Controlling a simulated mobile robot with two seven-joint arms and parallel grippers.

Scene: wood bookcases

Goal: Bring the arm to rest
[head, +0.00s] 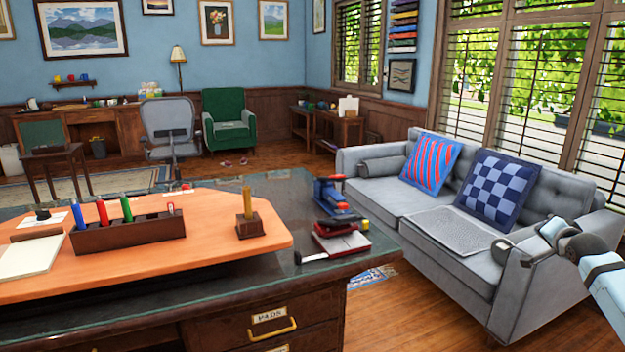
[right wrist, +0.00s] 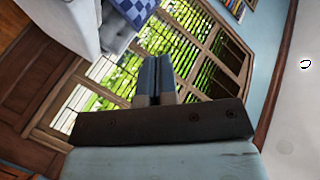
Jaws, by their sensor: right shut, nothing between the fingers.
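My right arm (head: 603,285) comes in from the right edge of the head view, in front of the grey sofa's right end. It holds nothing that I can see. In the right wrist view my right gripper (right wrist: 153,80) has its two fingers together, empty, with the windows behind it. The gripper is clear of other things in that view, which is strongly tilted. My left arm and left gripper are not in the head view.
Wooden floor (head: 385,325) shows between desk and sofa.

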